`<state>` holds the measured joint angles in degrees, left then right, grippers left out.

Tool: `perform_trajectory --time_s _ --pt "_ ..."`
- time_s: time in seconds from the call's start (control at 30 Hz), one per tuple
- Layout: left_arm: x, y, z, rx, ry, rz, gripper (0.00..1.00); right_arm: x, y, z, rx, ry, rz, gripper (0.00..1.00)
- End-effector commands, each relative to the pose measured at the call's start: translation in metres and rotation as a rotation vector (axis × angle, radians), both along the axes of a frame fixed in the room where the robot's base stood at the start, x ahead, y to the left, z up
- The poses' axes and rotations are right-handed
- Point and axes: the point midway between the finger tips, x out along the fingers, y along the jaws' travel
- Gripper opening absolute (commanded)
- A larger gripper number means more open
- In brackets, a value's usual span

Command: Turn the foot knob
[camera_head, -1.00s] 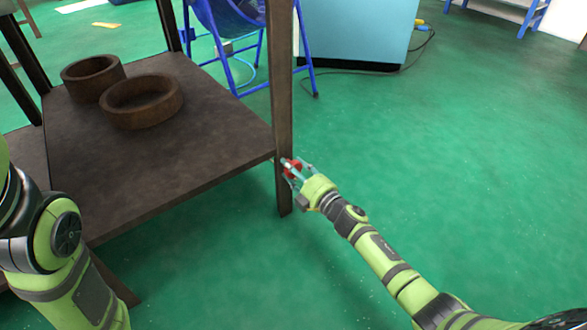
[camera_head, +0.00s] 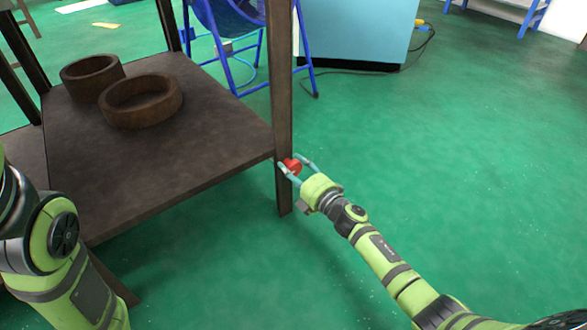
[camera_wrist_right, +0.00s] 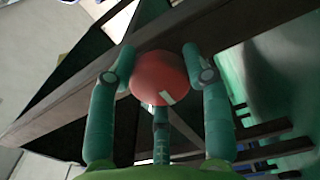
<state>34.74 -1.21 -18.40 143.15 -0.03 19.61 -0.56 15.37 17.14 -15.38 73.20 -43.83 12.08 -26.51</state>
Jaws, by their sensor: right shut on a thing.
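The foot knob (camera_head: 292,165) is a small red knob on the right side of the dark table's near right leg, just below shelf height. In the right wrist view the red knob (camera_wrist_right: 160,77) is round, with a pale mark at its lower right edge. My right gripper (camera_head: 297,166) is at the leg and shut on the knob. In the wrist view its green fingers (camera_wrist_right: 160,75) stand on either side of the knob, and a third finger shows below it. My left gripper is out of view; only links of my left arm show at the left.
The dark table shelf (camera_head: 190,90) carries two brown rings (camera_head: 140,103). The green floor (camera_head: 470,170) on the right is clear.

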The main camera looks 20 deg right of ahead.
Motion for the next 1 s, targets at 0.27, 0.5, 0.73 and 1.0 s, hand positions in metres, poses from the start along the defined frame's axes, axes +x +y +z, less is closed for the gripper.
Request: perform_trajectory --time_s 0.27,0.5,0.73,1.0 --pt "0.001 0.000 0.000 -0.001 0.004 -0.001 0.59 0.001 0.000 0.003 0.002 -0.005 -0.001 0.17" --pt "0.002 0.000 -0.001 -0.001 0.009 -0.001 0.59 0.001 0.000 0.002 0.002 -0.002 0.000 0.74" --pt "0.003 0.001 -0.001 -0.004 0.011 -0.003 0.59 -0.002 -0.001 0.000 0.000 -0.001 0.000 0.74" --pt "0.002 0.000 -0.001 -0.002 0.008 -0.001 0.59 -0.040 -0.015 -0.001 -0.001 0.002 -0.001 0.74"
